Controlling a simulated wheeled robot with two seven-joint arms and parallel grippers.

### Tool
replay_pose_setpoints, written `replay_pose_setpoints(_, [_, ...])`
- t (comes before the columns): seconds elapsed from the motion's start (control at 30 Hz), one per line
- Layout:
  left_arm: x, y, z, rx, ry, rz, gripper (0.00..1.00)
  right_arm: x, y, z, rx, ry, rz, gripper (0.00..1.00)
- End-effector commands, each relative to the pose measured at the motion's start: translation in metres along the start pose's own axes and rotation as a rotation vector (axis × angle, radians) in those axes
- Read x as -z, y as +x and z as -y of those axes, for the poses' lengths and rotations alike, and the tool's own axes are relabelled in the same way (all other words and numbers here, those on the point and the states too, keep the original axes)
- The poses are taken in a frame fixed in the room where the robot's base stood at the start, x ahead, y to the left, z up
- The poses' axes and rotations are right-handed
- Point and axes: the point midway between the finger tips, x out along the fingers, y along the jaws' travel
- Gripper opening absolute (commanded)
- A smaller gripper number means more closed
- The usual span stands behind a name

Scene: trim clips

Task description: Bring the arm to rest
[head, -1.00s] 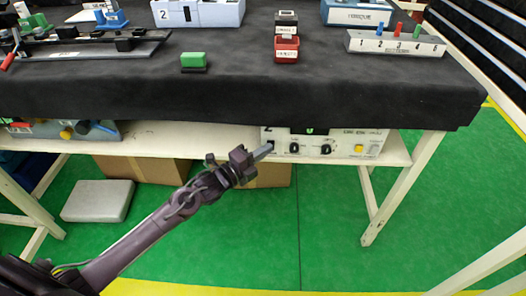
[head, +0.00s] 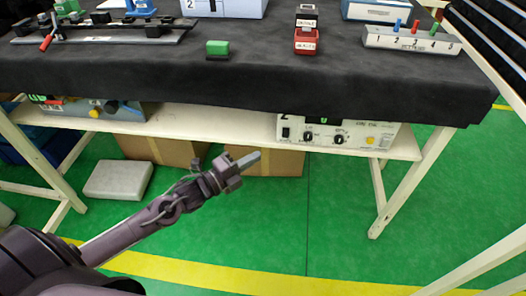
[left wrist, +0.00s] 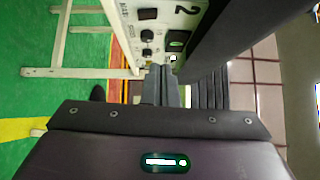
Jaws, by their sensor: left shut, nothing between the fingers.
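My left gripper (head: 246,163) is shut and empty in the head view. It hangs in the air in front of the table, lower than the black-covered top (head: 150,75), with its tip toward the right. In the left wrist view its closed fingers (left wrist: 163,84) point toward the white control box under the table. My left arm comes in from the lower left. My right gripper is in neither view.
A white lower shelf (head: 220,132) carries a control box (head: 345,134) and a blue-grey box (head: 95,108). Cardboard boxes (head: 275,162) and a pale case (head: 118,180) are on the floor below. Green floor ahead is clear.

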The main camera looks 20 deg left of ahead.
Motion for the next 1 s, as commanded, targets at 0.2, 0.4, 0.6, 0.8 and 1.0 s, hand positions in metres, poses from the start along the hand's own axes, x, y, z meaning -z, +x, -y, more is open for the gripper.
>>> replay_pose_setpoints(0.2, [0.001,-0.009,0.001,0.0,0.0,-0.001,0.0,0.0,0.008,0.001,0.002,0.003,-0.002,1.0])
replay_pose_setpoints(0.4, [0.0,-0.009,0.001,0.0,0.0,-0.001,0.0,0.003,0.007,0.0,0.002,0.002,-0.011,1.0])
replay_pose_setpoints(0.6, [0.0,-0.009,0.001,0.0,0.0,-0.001,0.0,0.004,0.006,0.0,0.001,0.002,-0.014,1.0])
replay_pose_setpoints(0.8, [0.005,-0.008,-0.011,-0.049,-0.073,0.039,0.0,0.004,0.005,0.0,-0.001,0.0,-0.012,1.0])
replay_pose_setpoints(1.0, [0.033,-0.021,-0.068,-0.301,-0.45,0.269,0.0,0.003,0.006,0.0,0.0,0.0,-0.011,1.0])
